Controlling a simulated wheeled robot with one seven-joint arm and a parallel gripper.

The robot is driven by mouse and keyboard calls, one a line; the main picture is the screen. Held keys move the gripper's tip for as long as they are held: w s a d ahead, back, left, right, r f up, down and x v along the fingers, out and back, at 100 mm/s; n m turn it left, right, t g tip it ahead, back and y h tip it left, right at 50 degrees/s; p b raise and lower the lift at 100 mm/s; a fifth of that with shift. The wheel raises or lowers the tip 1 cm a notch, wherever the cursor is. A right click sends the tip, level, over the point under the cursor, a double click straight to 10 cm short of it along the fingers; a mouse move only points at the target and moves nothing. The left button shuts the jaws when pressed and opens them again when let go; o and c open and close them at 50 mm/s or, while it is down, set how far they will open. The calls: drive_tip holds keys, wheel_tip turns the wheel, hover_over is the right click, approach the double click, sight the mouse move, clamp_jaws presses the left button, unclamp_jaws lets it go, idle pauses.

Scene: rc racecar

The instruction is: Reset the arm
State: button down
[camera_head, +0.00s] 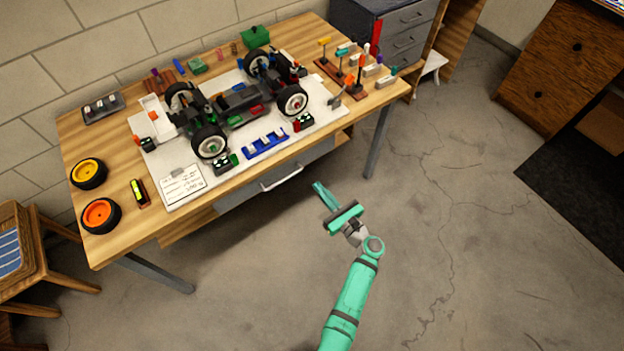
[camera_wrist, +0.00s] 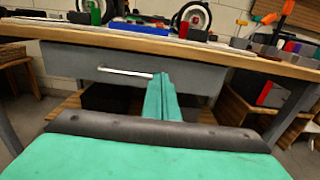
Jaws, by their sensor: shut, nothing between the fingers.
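My green arm (camera_head: 348,300) reaches up from the bottom of the head view. My gripper (camera_head: 318,186) is in front of the workbench, over the open floor, apart from the bench. In the wrist view my gripper (camera_wrist: 161,78) shows its two green fingers together, with nothing between them. They point toward the grey drawer front below the tabletop. The fingers do not appear to touch anything.
The wooden workbench (camera_head: 113,237) holds an RC car chassis (camera_head: 235,105) on a white mat, two loose wheels (camera_head: 100,215) and several tools. A drawer handle (camera_head: 282,178) faces my gripper. A stool (camera_head: 22,262) stands left.

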drive_tip(key=s+d+f+n+g+h, duration=0.2)
drive_tip(key=s+f+n+h, duration=0.35)
drive_tip(key=s, duration=0.75)
drive_tip(key=s+d+f+n+g+h, duration=0.15)
drive_tip(key=s+f+n+h, duration=0.35)
drive_tip(key=s, duration=0.8)
drive_tip(key=s+a+r+n+t, duration=0.1)
drive_tip(key=s+r+n, duration=0.3)
drive_tip(key=r, duration=0.5)
drive_tip(key=s+a+r+n+t, duration=0.1)
drive_tip(key=s+r+n+t, duration=0.1)
drive_tip(key=s+r+n, duration=0.3)
drive_tip(key=s+a+r+n+t, duration=0.1)
drive_tip(key=s+r+n, duration=0.3)
drive_tip(key=r+n, duration=0.4)
wheel_tip(320, 180, up, 6)
drive_tip(key=shift+s+a+f+n+t+h, duration=0.15)
drive_tip(key=shift+s+n+t+h, duration=0.2)
drive_tip(key=shift+t+h, duration=0.1)
